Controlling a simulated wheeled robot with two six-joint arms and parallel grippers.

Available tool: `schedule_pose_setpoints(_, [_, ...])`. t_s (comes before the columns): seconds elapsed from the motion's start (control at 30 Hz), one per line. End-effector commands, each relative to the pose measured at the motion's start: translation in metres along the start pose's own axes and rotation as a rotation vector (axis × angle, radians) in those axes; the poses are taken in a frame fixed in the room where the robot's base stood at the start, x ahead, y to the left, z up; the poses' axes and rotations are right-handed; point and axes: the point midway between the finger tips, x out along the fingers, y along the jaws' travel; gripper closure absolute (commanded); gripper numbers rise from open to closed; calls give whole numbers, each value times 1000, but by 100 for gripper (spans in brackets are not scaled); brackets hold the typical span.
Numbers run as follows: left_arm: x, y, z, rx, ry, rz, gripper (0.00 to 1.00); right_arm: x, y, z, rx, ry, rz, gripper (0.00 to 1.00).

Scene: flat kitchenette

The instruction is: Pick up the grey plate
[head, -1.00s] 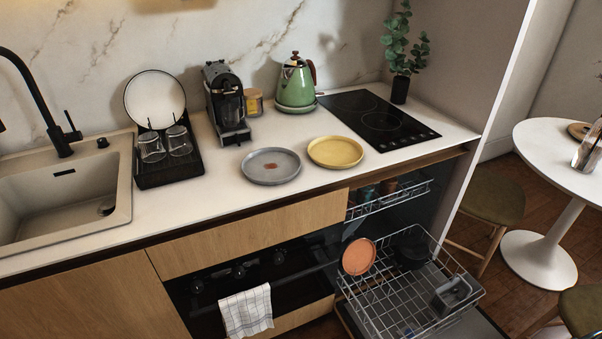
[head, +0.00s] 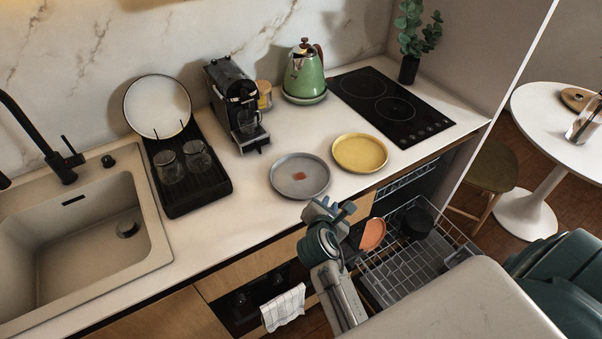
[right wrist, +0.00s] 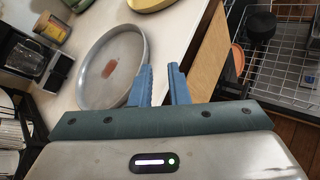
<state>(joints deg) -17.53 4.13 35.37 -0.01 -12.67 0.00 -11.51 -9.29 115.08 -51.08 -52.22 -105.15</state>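The grey plate (head: 300,176) lies flat on the white counter, near its front edge, with a reddish-brown mark in its middle. It also shows in the right wrist view (right wrist: 112,66), just left of and beyond the fingers. My right gripper (head: 331,208) is at the counter's front edge, just below and right of the plate in the head view. Its two blue fingers (right wrist: 160,84) are apart with nothing between them. The plate's right rim is close to the left finger; I cannot tell whether they touch. My left gripper is in neither view.
A yellow plate (head: 360,153) lies right of the grey one. The coffee machine (head: 238,103), green kettle (head: 304,72) and black hob (head: 390,107) stand behind. A black drying rack (head: 190,178) is at left. The open dishwasher rack (head: 415,252) holds an orange plate (head: 373,234).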

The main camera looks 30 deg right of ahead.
Motion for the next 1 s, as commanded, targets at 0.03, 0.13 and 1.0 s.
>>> schedule_pose_setpoints(0.03, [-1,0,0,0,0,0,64,1,8,3,-56,-18,11,85])
schedule_pose_setpoints(0.13, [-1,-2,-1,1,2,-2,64,2,19,6,-156,-48,25,85])
schedule_pose_setpoints(1.0, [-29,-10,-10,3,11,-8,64,105,28,15,-214,-64,32,85])
